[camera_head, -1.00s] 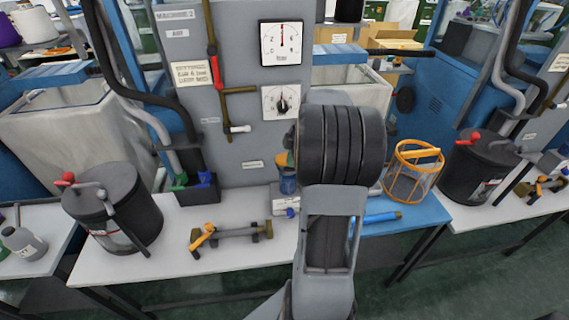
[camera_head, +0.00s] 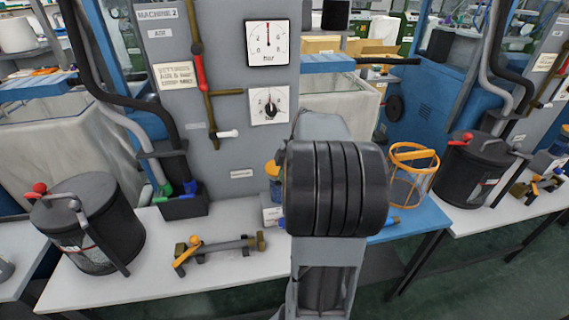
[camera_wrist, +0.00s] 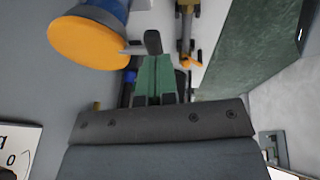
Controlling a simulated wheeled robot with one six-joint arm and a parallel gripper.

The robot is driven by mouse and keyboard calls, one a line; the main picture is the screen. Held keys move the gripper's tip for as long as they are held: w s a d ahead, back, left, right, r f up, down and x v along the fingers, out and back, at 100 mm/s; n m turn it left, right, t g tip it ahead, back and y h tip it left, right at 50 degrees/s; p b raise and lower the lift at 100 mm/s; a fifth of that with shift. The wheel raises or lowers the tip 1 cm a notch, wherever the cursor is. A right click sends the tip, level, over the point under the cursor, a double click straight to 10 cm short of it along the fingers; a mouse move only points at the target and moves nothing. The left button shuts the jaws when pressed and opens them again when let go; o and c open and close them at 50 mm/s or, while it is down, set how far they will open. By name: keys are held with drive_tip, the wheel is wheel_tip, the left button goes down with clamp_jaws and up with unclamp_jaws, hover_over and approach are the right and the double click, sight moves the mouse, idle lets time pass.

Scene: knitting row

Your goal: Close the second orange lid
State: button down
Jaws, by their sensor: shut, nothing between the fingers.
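An orange lid (camera_wrist: 88,42) shows as a round disc at the upper left of the wrist view, against a blue container (camera_wrist: 112,8). Whether it is fully seated cannot be told. In the head view the orange lid (camera_head: 272,168) and blue container (camera_head: 274,187) show beside my arm, partly hidden by it. My gripper (camera_wrist: 155,62) has green fingers that are shut and empty. They point toward the table area, beside the lid and apart from it in the picture. In the head view my arm hides the gripper.
A black pot with a red knob (camera_head: 88,225) stands at the left of the table, with a brass valve piece (camera_head: 215,250) nearby. An orange wire basket (camera_head: 411,175) and another black pot (camera_head: 474,170) are at the right. The grey machine panel (camera_head: 222,150) rises behind.

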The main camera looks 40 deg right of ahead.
drive_tip(key=a+p+v, duration=0.1)
drive_tip(key=p+v, duration=0.2)
drive_tip(key=v, duration=1.2)
drive_tip(key=shift+w+a, duration=0.25)
drive_tip(key=shift+r, duration=0.15)
